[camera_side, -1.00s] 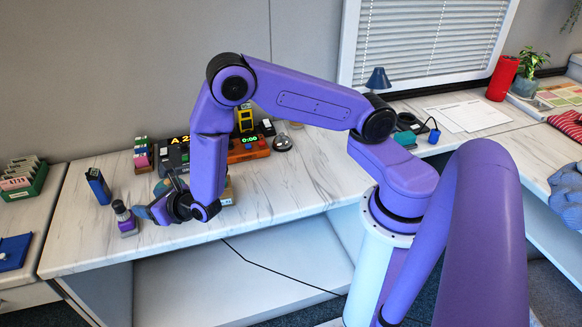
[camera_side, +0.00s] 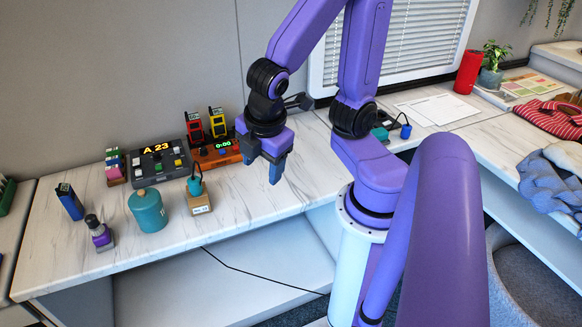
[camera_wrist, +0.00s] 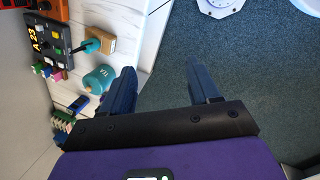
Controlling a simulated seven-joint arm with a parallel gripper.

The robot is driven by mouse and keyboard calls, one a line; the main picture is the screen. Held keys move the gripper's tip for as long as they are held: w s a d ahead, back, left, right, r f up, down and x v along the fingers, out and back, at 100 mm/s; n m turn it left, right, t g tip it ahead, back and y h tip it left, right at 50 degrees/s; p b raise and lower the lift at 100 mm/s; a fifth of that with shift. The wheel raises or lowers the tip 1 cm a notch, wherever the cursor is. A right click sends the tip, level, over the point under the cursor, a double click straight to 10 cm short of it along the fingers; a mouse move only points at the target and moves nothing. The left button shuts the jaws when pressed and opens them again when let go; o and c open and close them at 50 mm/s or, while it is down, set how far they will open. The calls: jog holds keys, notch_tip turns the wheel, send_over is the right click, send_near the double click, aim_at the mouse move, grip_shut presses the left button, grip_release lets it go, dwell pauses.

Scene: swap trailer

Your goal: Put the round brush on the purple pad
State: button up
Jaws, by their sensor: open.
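A small upright item (camera_side: 98,233), with a dark rounded top above a purple lower part, stands at the desk's front left in the side view. I cannot tell whether this is the round brush on the purple pad or a single object. No other brush or purple pad is clearly recognisable. My gripper (camera_side: 258,168) is open and empty, pointing down well to the right of that item. In the wrist view my gripper (camera_wrist: 162,72) has its blue fingers spread, with nothing between them but floor beyond.
A teal TEA jar (camera_side: 147,210), a cardboard block (camera_side: 200,204) with a teal item (camera_side: 195,182) on it, and a blue upright device (camera_side: 69,202) stand nearby. A button panel (camera_side: 160,160) and an orange timer unit (camera_side: 218,153) are behind. Desk right of the block is clear.

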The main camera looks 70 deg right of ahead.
jog(key=s+r+m+g+y, duration=0.1)
jog(key=s+m+y, duration=0.1)
jog(key=s, duration=0.4)
jog(key=shift+a+g, duration=0.35)
jog(key=shift+g, duration=0.05)
dwell(0.8)
